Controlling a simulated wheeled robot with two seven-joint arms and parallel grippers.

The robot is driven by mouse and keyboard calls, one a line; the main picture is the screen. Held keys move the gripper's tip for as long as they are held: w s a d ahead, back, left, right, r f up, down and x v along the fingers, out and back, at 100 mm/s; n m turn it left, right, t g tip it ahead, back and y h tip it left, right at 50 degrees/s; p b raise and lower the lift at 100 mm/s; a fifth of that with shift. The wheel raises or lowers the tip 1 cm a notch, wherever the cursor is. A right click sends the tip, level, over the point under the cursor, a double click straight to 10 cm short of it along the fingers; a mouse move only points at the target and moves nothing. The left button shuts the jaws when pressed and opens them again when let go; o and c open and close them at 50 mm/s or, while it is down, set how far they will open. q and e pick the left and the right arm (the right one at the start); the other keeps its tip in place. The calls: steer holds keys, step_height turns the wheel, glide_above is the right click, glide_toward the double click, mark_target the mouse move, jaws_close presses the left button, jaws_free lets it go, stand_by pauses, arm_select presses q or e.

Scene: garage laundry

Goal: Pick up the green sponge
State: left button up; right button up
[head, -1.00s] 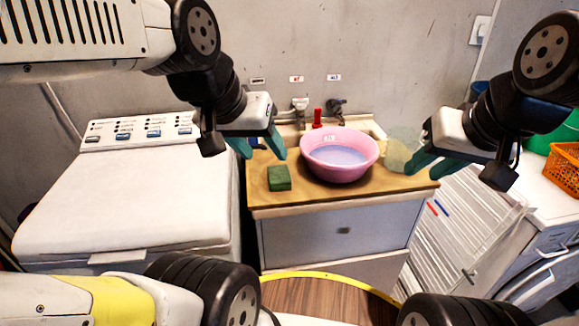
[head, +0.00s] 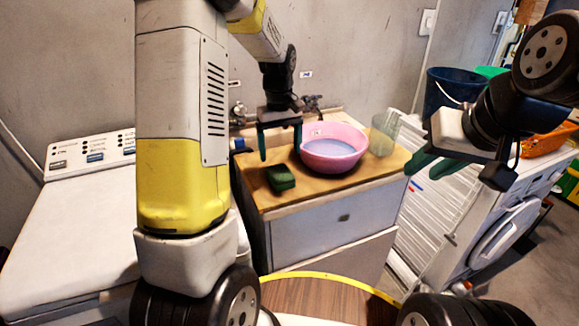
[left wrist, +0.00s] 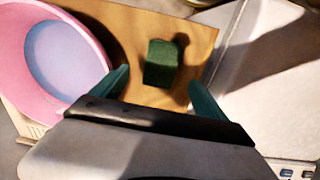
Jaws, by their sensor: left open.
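The green sponge (head: 280,178) lies on the wooden counter top, left of the pink basin. It also shows in the left wrist view (left wrist: 161,63), beyond and between my left fingertips. My left gripper (head: 280,145) is open and empty, pointing down above the counter, over the sponge and apart from it. Its teal fingers also show in the left wrist view (left wrist: 160,88). My right gripper (head: 428,164) is at the right, past the counter's right edge. Its teal fingers appear apart, with nothing seen between them.
The pink basin (head: 333,148) with bluish water stands close right of the sponge on the counter (head: 270,205). A clear container (head: 384,133) is behind it to the right. Taps (head: 312,104) stand at the back. A white washer (head: 70,225) is left.

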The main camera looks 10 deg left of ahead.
mark_target(280, 172)
arm_select(q)
steer(key=shift+w+f, duration=0.2)
steer(key=shift+f, duration=0.6)
step_height(280, 172, down, 7)
steer(key=shift+s+a, duration=0.1)
steer(key=shift+s, duration=0.05)
steer(key=c, duration=1.4)
steer(key=shift+r, duration=0.1)
steer(key=shift+r, duration=0.45)
steer(key=r, duration=0.2)
steer(key=shift+s+d+r, duration=0.25)
steer(key=shift+s+r, duration=0.1)
steer(key=shift+s, duration=0.05)
steer(key=s+d, duration=0.2)
steer(key=s, duration=0.2)
steer(key=s+d+r, duration=0.1)
steer(key=s+d, duration=0.2)
steer(key=s, duration=0.1)
steer(key=s+d, duration=0.2)
steer(key=s, duration=0.3)
steer(key=shift+d+r, duration=0.15)
steer(key=shift+d, duration=0.15)
